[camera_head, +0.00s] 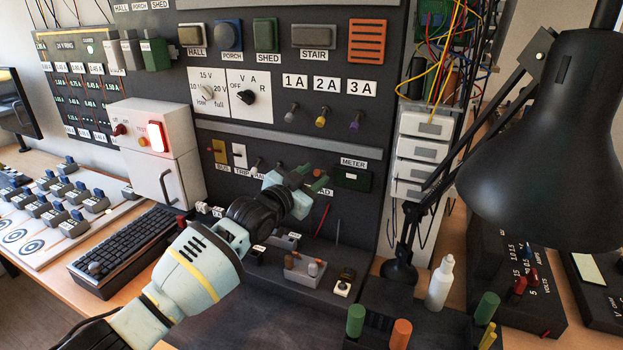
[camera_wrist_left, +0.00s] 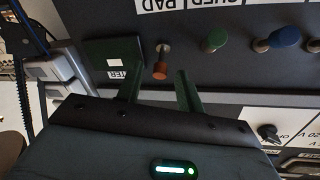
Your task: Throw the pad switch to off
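The pad switch (camera_wrist_left: 160,64) is a small lever with an orange-red tip on the dark panel, beside the upside-down PAD label (camera_wrist_left: 171,4) in the left wrist view. Its tip points down in that picture. My left gripper (camera_wrist_left: 160,72) is open, its two green fingers on either side of the lever tip, with no clear contact. The right gripper does not show.
Switches with a green tip (camera_wrist_left: 214,40) and a blue tip (camera_wrist_left: 284,37) stand close by. A green meter box (camera_head: 353,179) is right of the gripper. A black lamp (camera_head: 545,140) fills the right side. A keyboard (camera_head: 128,249) and white bottle (camera_head: 439,284) stand below.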

